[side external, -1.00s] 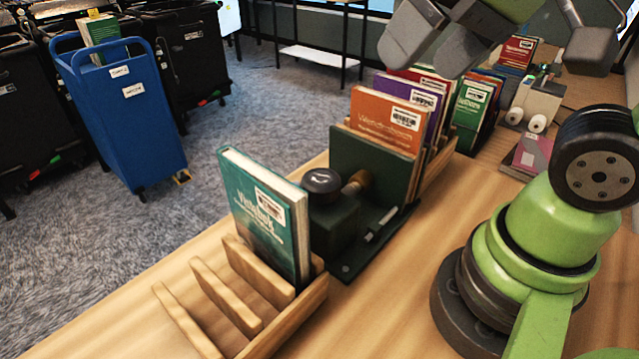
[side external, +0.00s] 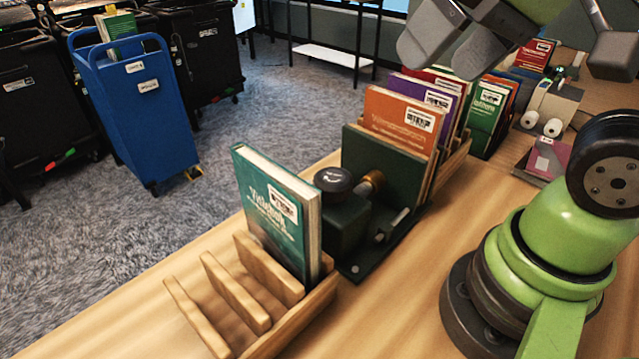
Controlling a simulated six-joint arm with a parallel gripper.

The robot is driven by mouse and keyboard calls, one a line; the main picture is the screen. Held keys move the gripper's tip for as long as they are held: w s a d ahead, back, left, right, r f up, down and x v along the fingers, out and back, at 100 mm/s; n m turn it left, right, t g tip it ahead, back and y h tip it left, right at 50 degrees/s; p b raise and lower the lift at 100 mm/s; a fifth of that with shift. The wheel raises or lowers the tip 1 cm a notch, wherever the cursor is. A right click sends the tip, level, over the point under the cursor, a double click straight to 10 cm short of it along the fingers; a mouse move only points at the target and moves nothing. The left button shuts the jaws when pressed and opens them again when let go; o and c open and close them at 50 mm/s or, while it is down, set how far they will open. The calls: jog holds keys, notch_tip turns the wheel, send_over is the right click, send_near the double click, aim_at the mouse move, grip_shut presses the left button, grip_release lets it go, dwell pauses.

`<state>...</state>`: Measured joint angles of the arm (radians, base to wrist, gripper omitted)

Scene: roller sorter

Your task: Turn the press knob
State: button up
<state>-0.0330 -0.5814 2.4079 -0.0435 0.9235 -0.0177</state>
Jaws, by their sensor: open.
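The press is a dark green block (side external: 345,222) on a flat base, with a tall dark green plate (side external: 385,165) behind it. A round black knob (side external: 335,179) with a pale mark sits on top of the block. A brass rod end (side external: 371,183) lies between the block and the plate. My gripper (side external: 528,58) is at the top right, with grey fingers spread wide. It is empty, well above the bench, and apart from the knob. Its upper part is cut off by the frame's top edge.
A teal book (side external: 270,215) stands in a slotted wooden rack (side external: 235,290) just in front of the press. An orange book (side external: 400,122) and several others stand behind the plate. A blue cart (side external: 135,110) is on the carpet.

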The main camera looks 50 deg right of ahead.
jog(key=w+a+f+n+g, duration=0.1)
jog(key=w+f+n+g, duration=0.15)
jog(key=w, duration=0.45)
jog(key=n+g+h, duration=0.2)
jog(key=g, duration=0.2)
send_over(333, 177)
jog(key=shift+m+t, duration=0.25)
notch_tip(333, 177, down, 8)
notch_tip(333, 177, down, 9)
jog(key=shift+f, duration=0.15)
jog(key=c, duration=0.9)
